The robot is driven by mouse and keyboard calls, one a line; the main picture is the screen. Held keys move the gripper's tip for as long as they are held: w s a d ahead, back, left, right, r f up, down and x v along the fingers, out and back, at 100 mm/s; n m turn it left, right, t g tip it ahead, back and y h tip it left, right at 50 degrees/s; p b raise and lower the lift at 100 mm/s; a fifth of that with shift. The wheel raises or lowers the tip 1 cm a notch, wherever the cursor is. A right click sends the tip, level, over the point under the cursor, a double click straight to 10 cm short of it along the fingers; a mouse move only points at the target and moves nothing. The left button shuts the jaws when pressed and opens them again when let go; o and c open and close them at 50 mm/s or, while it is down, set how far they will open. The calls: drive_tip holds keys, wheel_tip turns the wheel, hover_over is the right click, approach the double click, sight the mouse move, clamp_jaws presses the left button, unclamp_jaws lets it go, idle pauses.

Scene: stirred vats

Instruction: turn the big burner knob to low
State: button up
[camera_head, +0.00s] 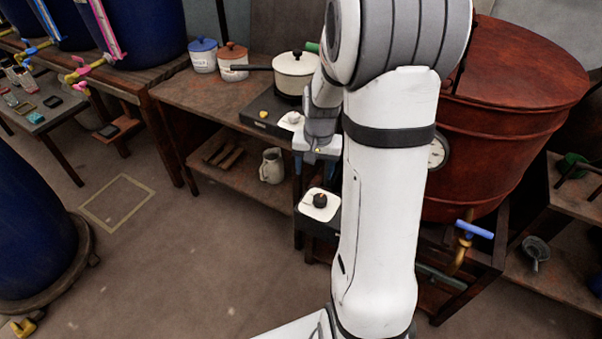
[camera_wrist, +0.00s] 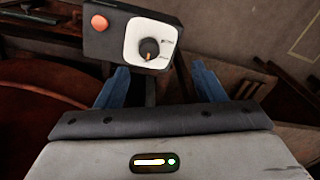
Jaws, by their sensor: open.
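The black knob (camera_wrist: 149,49) sits on a white dial plate (camera_wrist: 135,35) on a dark control box in the wrist view. A short orange mark shows on the knob; the marks on the plate are too small to read. The knob (camera_head: 320,200) and its white plate also show in the head view, below my gripper. My gripper (camera_wrist: 160,67) is open, with its two blue fingers apart and nothing between them. The knob lies ahead of the gap between the fingertips, and I see no contact.
A red button (camera_wrist: 99,23) is beside the dial plate. A small hob (camera_head: 262,112) with a cream pot (camera_head: 294,72) stands on the wooden bench (camera_head: 195,100). A large red-brown vat (camera_head: 500,120) with a blue-handled tap (camera_head: 474,229) stands close to the right of my arm.

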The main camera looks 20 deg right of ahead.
drive_tip(key=m+b, duration=0.2)
hover_over(321, 198)
drive_tip(key=shift+g, duration=0.3)
wheel_tip(321, 198, down, 9)
drive_tip(key=shift+d+f, duration=0.1)
drive_tip(key=shift+f, duration=0.05)
wheel_tip(321, 198, down, 8)
drive_tip(key=shift+w+r+b, duration=0.1)
drive_tip(key=shift+r+b, duration=0.05)
drive_tip(key=shift+b, duration=0.3)
